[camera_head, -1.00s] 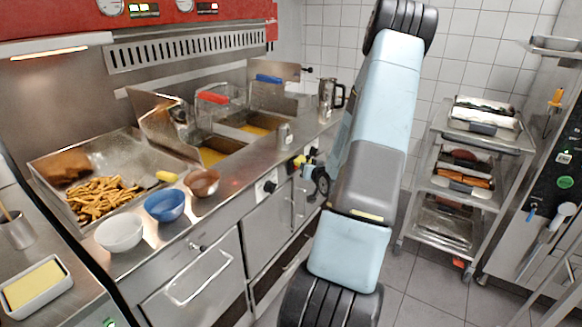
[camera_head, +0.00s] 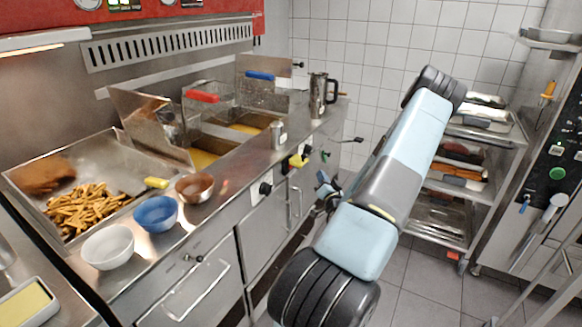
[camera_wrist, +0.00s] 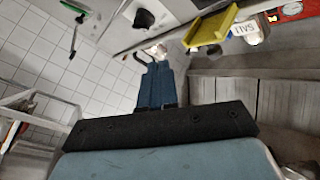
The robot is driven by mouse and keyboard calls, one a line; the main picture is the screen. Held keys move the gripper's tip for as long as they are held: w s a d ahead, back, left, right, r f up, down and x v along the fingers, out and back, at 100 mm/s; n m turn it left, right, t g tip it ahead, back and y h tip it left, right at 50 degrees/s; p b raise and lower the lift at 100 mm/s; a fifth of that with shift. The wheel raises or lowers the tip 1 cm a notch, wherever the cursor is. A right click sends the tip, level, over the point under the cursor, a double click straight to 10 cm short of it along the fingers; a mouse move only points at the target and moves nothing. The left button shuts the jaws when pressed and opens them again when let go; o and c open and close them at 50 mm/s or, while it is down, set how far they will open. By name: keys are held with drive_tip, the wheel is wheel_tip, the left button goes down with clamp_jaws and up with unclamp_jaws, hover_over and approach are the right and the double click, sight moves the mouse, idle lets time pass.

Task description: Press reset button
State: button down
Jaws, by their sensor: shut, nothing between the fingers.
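My gripper (camera_head: 325,187) is low in front of the fryer's front panel in the head view, partly hidden behind my arm. In the wrist view its blue fingers (camera_wrist: 158,70) are together with nothing between them. A small pale, reddish round part (camera_wrist: 156,50) shows just beyond the fingertips; I cannot tell whether it is the reset button or whether they touch. No label reading reset is legible.
A white bowl (camera_head: 107,248), a blue bowl (camera_head: 157,214) and a brown bowl (camera_head: 194,187) stand along the counter edge. A steel jug (camera_head: 319,96) stands farther back. A rack (camera_head: 455,187) is at right, beside a panel with a green button (camera_head: 557,174). Floor between is clear.

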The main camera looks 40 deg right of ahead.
drive_tip(key=w+a, duration=0.4)
drive_tip(key=w, duration=0.4)
drive_tip(key=shift+w, duration=0.25)
idle(1.5)
drive_tip(key=shift+w+a+r, duration=0.1)
drive_tip(key=shift+w+a, duration=0.15)
drive_tip(key=shift+w, duration=0.4)
idle(1.6)
drive_tip(key=shift+s, duration=0.1)
drive_tip(key=shift+s+d, duration=0.3)
drive_tip(key=shift+s, duration=0.4)
idle(0.3)
drive_tip(key=s, duration=0.1)
drive_tip(key=s+d, duration=0.1)
drive_tip(key=s, duration=0.1)
drive_tip(key=s+d, duration=0.1)
drive_tip(key=shift+s, duration=0.35)
